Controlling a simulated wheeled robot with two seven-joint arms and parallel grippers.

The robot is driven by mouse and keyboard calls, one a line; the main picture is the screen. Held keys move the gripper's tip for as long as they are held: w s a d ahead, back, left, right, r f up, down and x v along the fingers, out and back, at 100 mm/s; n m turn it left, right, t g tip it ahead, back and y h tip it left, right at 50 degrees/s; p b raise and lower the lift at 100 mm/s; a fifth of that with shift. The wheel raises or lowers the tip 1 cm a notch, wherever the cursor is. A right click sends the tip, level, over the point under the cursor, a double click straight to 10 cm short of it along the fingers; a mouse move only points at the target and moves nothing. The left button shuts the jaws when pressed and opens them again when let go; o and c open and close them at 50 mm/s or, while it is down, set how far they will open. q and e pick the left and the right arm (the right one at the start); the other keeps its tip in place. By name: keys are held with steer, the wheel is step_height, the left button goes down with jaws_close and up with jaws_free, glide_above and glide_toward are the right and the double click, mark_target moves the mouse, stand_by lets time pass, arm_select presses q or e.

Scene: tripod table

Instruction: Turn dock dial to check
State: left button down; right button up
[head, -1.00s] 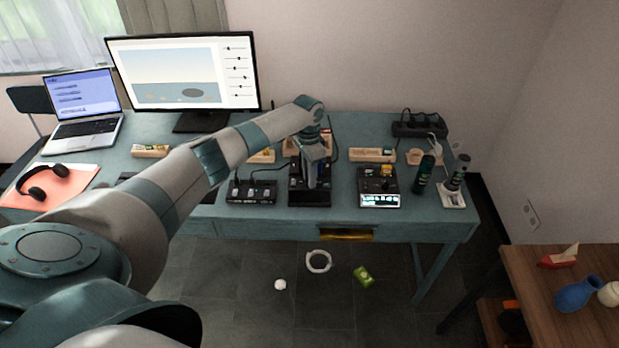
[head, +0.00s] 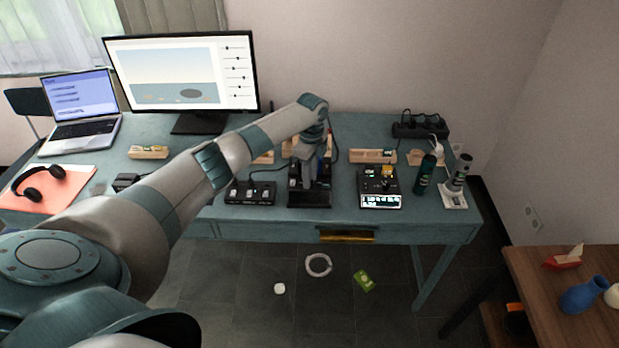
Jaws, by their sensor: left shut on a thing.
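My left arm reaches in from the left across the teal desk. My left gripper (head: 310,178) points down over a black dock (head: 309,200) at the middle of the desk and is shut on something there. The gripper covers most of the dock's top, so the dial and what it is set to are hidden. To the left is a black box with several pale slots (head: 250,193). To the right is a black device with a lit display (head: 380,201) and a yellow part on top. My right gripper is not in view.
A monitor (head: 181,72) and a laptop (head: 80,108) stand at the back left. Wooden trays (head: 372,156) line the back. A dark green bottle (head: 425,174) and a power strip (head: 420,130) are at the right. The desk's front edge (head: 400,229) has a brass-coloured handle.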

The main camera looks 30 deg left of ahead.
arm_select(q)
steer(key=m, duration=0.3)
steer(key=shift+m, duration=0.4)
steer(key=shift+d+m+b, duration=0.1)
steer(key=shift+m+b, duration=0.4)
steer(key=shift+m, duration=1.3)
steer(key=c, duration=1.6)
jaws_free()
steer(key=shift+o, duration=0.2)
steer(key=shift+r, duration=0.1)
